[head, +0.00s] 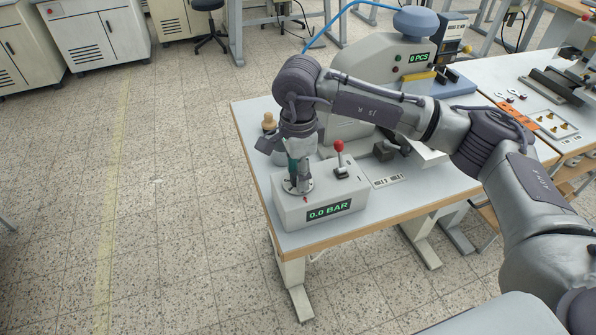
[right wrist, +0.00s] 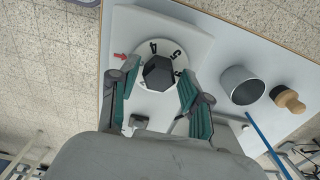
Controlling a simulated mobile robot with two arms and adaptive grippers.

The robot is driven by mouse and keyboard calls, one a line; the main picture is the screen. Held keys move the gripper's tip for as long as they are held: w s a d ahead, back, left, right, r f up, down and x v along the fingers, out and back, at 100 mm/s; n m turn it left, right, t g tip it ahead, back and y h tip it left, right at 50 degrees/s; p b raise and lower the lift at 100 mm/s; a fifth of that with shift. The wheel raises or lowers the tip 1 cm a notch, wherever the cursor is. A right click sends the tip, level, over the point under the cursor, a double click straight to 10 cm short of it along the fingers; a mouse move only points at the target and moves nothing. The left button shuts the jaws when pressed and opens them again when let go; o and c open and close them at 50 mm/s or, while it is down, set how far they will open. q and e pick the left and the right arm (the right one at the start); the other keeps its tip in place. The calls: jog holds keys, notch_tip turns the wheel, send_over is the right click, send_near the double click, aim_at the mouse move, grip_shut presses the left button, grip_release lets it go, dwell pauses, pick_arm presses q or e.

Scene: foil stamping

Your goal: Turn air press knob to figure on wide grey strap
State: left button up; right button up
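The air press knob (right wrist: 158,72) is dark and faceted, on a white numbered dial (right wrist: 150,100) with a red pointer (right wrist: 120,59) beside it. It sits on top of a pale box (head: 290,214) whose green display (head: 330,210) reads 0.0 BAR. My right gripper (head: 298,180) points down over the dial. In the right wrist view its fingers (right wrist: 160,75) stand on either side of the knob, with gaps visible. In the head view the gripper hides the knob. I cannot identify a wide grey strap or read its figure. My left gripper is not in view.
A red-ball lever (head: 338,147) stands on the box close to my gripper. A grey cup (right wrist: 242,85) and a wooden-handled stamp (right wrist: 287,99) stand nearby. The press (head: 375,60) reads 0 PCS.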

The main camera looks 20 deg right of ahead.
dwell(0.3)
notch_tip(320, 180, up, 12)
jog(key=shift+f, duration=0.1)
dwell(0.3)
dwell(0.4)
